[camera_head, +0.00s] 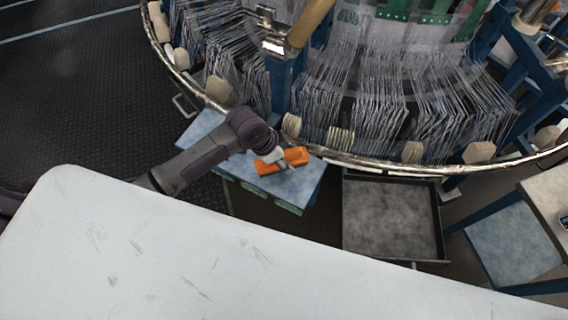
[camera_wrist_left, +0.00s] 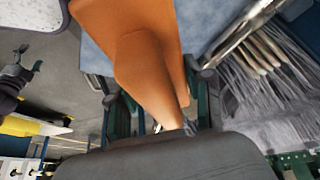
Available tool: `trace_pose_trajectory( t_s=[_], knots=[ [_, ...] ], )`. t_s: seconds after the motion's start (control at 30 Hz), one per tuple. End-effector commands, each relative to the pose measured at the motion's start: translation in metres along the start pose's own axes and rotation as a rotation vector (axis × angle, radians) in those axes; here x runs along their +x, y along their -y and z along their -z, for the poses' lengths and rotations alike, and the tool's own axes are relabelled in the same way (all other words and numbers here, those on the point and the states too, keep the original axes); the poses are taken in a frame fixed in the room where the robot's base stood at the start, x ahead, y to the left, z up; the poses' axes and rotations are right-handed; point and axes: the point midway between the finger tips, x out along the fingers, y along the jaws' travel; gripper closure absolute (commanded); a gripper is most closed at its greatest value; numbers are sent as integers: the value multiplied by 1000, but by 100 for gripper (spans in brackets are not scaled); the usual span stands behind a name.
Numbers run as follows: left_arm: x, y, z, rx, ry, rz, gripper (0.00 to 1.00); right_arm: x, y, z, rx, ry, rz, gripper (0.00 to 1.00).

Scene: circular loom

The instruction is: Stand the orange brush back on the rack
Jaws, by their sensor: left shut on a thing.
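The orange brush (camera_head: 295,158) is in my left gripper (camera_head: 272,160), above a blue-grey topped stand (camera_head: 297,186) beside the loom. In the left wrist view the orange brush (camera_wrist_left: 150,65) fills the upper middle, with its handle running down between the fingers of my left gripper (camera_wrist_left: 150,98). The gripper is shut on it. I cannot tell whether the brush touches the stand's top. My right gripper is not in view. I cannot make out which thing is the rack.
The circular loom's metal rim (camera_head: 330,155) curves just behind the brush. A dark open tray (camera_head: 393,254) stands to the right. A large white surface (camera_head: 180,260) fills the near left. A blue-framed table (camera_head: 515,245) is at the far right.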

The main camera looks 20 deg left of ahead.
Motion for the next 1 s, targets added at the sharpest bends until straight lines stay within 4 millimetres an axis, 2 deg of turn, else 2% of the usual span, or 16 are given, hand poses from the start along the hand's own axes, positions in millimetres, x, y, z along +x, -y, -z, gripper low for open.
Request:
trace_pose_trajectory(
  t_s=[0.3, 0.7, 0.73, 0.87, 1.0],
  knots=[
    [35, 0, -16, -2, -1, -1, 100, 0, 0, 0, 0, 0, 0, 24],
    [39, 0, -18, 0, -1, 0, 100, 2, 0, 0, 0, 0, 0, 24],
    [40, 0, -18, 0, 0, 0, 48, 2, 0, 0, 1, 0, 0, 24],
    [39, 0, -18, 0, 0, 0, 26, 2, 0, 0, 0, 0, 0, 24],
    [39, 0, -18, 0, 0, 0, 24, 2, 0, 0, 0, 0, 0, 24]
  ],
)
